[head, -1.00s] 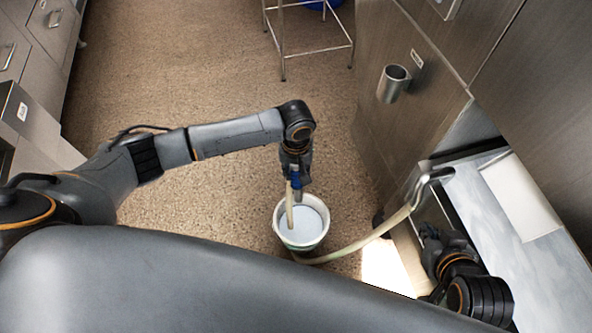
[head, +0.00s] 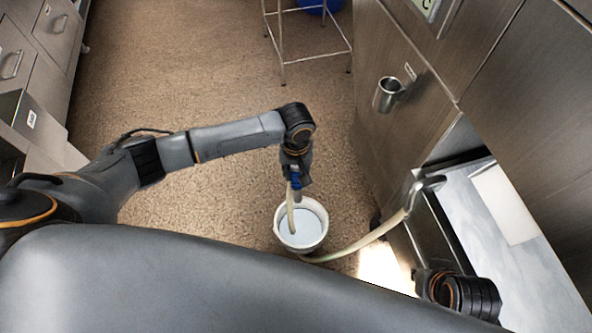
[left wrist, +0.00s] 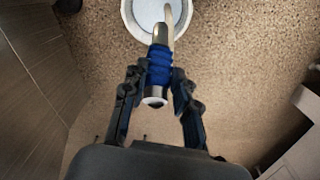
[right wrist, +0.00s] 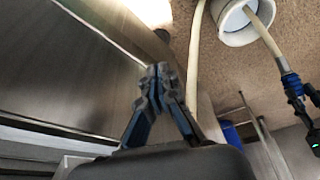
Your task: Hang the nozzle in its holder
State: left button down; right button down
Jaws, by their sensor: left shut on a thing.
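The nozzle has a blue grip and a metal end and is joined to a pale hose. My left gripper (head: 297,178) is shut on the nozzle (head: 295,181) above a white bucket (head: 279,235). The left wrist view shows the blue grip (left wrist: 159,66) between the fingers (left wrist: 157,88). A metal cup-shaped holder (head: 386,97) is fixed to the cabinet front, right of and beyond the nozzle, and looks empty. My right gripper (right wrist: 158,78) is shut and empty near the cabinet; in the head view its fingers are hidden.
The hose (head: 361,243) runs from the bucket to a curved metal spout (head: 427,184) by the counter (head: 480,230) on the right. A metal-legged stand (head: 283,55) is at the back. Drawers (head: 45,50) line the left. The floor between is clear.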

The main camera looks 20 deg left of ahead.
pick_arm(q)
jog(key=shift+r, duration=0.3)
jog(key=shift+r+p, duration=0.35)
jog(key=shift+p, duration=0.15)
jog(key=shift+r+p, duration=0.3)
jog(key=shift+p, duration=0.1)
jog(key=shift+r+p, duration=0.3)
jog(key=shift+p, duration=0.05)
jog(key=shift+r+p, duration=0.35)
jog(key=shift+p, duration=0.1)
pick_arm(e)
notch_tip(320, 180, down, 13)
jog(key=g, duration=0.1)
jog(key=shift+s+r, duration=0.15)
jog(key=shift+s, duration=0.2)
pick_arm(q)
jog(key=shift+r, duration=0.1)
